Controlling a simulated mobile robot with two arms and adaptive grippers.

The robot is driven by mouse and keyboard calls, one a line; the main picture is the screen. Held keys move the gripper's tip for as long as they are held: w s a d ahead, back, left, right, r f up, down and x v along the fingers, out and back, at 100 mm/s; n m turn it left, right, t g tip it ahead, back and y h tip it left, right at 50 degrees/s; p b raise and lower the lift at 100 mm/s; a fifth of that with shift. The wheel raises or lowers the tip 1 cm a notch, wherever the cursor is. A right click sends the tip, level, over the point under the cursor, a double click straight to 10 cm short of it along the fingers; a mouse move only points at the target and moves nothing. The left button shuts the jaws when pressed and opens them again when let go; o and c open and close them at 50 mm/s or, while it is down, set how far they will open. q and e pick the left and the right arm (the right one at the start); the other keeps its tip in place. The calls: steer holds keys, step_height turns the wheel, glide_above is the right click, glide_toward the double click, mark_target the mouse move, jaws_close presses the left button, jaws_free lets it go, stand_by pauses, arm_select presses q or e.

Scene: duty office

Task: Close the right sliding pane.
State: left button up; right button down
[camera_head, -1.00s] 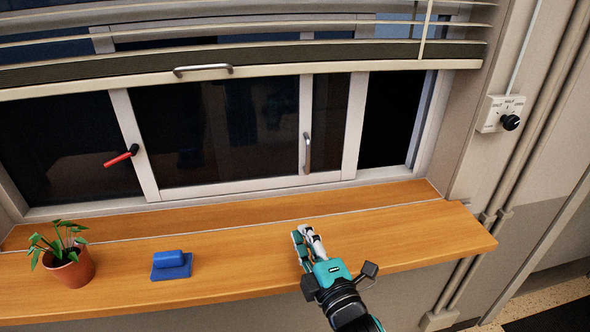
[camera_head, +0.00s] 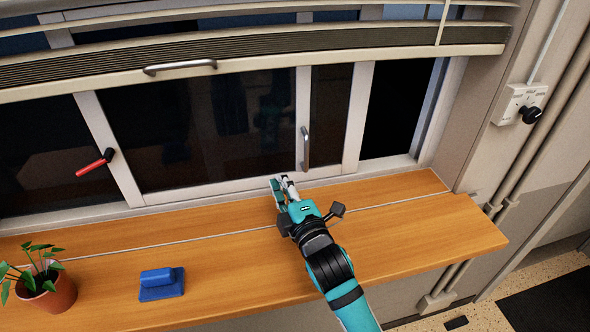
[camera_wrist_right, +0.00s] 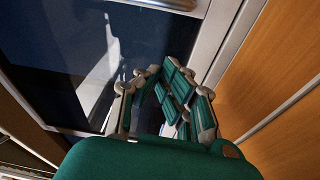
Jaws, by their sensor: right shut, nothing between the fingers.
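The right sliding pane (camera_head: 330,115) is a dark glass pane in a pale frame, with a vertical grey bar handle (camera_head: 306,148) on its left stile. A dark opening (camera_head: 392,110) shows between this pane and the right window jamb. My right gripper (camera_head: 281,184) is shut and empty, just above the wooden sill, below and left of the handle and apart from it. In the right wrist view its fingers (camera_wrist_right: 168,105) are in front of the dark glass and pale frame. My left gripper is not in view.
A potted plant (camera_head: 45,290) and a blue block-like object (camera_head: 161,283) sit on the wooden sill (camera_head: 420,235). A red handle (camera_head: 95,163) projects from the left frame. A slatted blind (camera_head: 250,55) hangs above. A dial switch (camera_head: 522,105) is on the right wall.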

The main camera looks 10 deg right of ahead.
mark_target(270, 160)
steer(key=w, duration=0.2)
steer(key=w+p, duration=0.1)
steer(key=w, duration=0.1)
steer(key=shift+a+r, duration=0.1)
steer(key=shift+a, duration=0.1)
steer(key=d, duration=0.1)
steer(key=s+d+p, duration=0.1)
steer(key=d, duration=0.2)
steer(key=shift+s+f, duration=0.2)
steer(key=shift+s, duration=0.1)
steer(key=shift+w+a+f, duration=0.15)
steer(key=shift+w, duration=0.05)
